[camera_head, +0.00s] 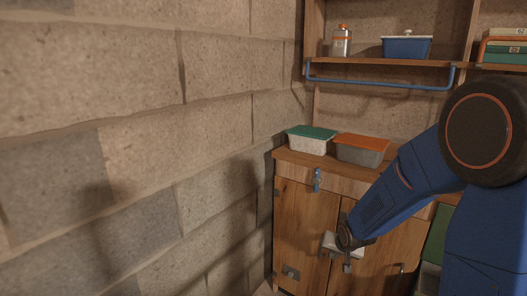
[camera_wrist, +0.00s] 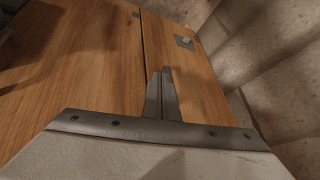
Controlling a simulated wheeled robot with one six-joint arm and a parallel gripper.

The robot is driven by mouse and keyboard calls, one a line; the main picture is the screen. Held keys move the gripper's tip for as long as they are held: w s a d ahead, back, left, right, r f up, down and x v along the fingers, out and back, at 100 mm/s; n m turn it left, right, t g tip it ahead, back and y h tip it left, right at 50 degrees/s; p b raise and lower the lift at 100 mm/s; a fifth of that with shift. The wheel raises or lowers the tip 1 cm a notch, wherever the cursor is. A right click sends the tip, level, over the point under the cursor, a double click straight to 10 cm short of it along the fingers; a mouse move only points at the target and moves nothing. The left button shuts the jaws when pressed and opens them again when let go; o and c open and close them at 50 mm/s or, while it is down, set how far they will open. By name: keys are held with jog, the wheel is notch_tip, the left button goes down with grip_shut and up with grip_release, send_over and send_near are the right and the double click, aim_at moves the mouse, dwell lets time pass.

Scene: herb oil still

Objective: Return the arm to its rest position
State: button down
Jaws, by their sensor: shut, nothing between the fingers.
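My blue arm reaches in from the right in the head view, angled down to the left. My gripper (camera_wrist: 165,72) shows in the wrist view with its two grey fingers together and nothing between them. It is in front of the wooden cabinet doors, near the seam between them. In the head view my wrist end hides part of the right door (camera_head: 385,262); the left door (camera_head: 300,225) shows beside it. I cannot tell whether the fingertips touch the wood. Both doors look closed.
On the cabinet top stand a green-lidded tub (camera_head: 310,141) and an orange-lidded tub (camera_head: 361,149). A shelf above holds a metal flask (camera_head: 341,44) and a blue box (camera_head: 406,48), with a blue rail (camera_head: 380,82) below. A stone block wall (camera_head: 120,150) fills the left.

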jog(key=s+d+r+n, duration=0.2)
jog(key=s+d+r, duration=0.1)
jog(key=s+r, duration=1.2)
jog(key=s+r+n, duration=0.1)
jog(key=s+r, duration=0.1)
jog(key=s, duration=0.8)
jog(key=s+r+n+g, duration=0.1)
jog(key=s+r, duration=0.2)
jog(key=s, duration=0.7)
jog(key=shift+s+d+g, duration=0.25)
jog(key=shift+d+g, duration=0.05)
jog(key=shift+d, duration=0.05)
